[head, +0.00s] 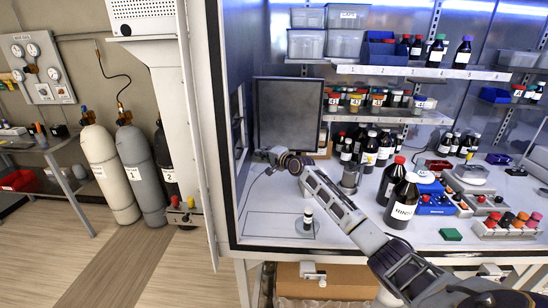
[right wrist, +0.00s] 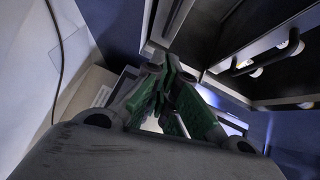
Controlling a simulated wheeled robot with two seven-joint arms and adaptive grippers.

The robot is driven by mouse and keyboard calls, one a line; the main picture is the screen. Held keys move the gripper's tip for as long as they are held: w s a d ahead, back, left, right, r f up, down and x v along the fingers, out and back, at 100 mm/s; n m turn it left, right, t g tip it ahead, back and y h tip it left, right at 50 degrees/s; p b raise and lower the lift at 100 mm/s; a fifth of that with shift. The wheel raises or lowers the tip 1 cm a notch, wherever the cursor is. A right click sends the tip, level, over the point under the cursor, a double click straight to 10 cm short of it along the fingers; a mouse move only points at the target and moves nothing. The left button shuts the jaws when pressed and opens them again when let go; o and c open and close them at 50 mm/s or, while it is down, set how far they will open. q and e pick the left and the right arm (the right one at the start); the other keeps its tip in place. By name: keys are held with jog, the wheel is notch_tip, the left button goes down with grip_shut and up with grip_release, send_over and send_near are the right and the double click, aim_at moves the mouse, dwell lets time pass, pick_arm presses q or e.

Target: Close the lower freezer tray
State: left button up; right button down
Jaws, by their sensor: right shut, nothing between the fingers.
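My right arm reaches in from the lower right of the head view. Its gripper (head: 268,158) is at the left of the bench, in front of a dark framed panel (head: 288,112). I cannot tell whether this panel is part of the freezer. In the right wrist view the green-padded fingers (right wrist: 165,78) are closed together and empty. Beyond them at the upper right is a dark unit with pale edges and small rounded fittings (right wrist: 290,47). It may be the freezer trays, but I cannot tell which is the lower one or how far it is out. My left gripper is not in view.
A large brown bottle (head: 402,203) stands close to my right forearm. A small vial (head: 308,218) stands on a round disc on the bench. Shelves with several bottles (head: 370,145) line the back. The enclosure's left frame post (head: 213,130) stands left of the gripper.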

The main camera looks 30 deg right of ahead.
jog(key=v, duration=0.7)
jog(key=shift+s+b, duration=0.25)
jog(key=shift+b, duration=0.05)
jog(key=shift+r, duration=0.1)
dwell(0.5)
